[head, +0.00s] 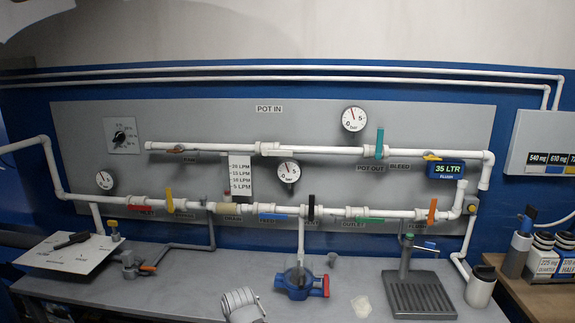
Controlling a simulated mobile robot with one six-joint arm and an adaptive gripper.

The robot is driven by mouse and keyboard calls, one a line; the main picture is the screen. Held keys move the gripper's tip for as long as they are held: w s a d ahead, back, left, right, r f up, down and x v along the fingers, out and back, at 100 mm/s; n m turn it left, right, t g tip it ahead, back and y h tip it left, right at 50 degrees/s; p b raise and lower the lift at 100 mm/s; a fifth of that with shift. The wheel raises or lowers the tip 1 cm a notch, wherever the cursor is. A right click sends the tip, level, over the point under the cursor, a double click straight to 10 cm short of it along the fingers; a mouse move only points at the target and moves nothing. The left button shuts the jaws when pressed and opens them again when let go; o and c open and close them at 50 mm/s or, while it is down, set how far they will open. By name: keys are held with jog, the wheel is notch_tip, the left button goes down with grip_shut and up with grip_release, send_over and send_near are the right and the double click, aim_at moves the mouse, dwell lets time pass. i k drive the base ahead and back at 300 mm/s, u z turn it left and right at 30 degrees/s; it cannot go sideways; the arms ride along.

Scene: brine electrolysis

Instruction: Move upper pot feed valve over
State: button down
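The upper white pipe (220,148) runs across the grey panel. A valve with a white lever (278,153) sits on it below the POT IN label (268,108); its lever appears to lie along the pipe. At the pipe's left is a brownish-red handle (176,151), lying along the pipe, with a small unclear label below. At the right, a teal handle (380,143) stands upright, across the pipe, and a yellow handle (432,156) lies nearly flat. I cannot tell for certain which is the upper pot feed valve. My gripper is not in view.
The lower pipe (235,208) carries several coloured valve handles. Gauges (354,119) and a 35 LTR display (447,169) are on the panel (80,120). The bench (190,280) below holds a blue device (298,283), a ribbed white object (240,304) and a drip tray (420,298).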

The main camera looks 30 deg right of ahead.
aim_at(277, 153)
jog(key=z, duration=0.05)
jog(key=k, duration=1.05)
jog(key=z, duration=0.5)
jog(key=i, duration=1.05)
jog(key=u, duration=0.05)
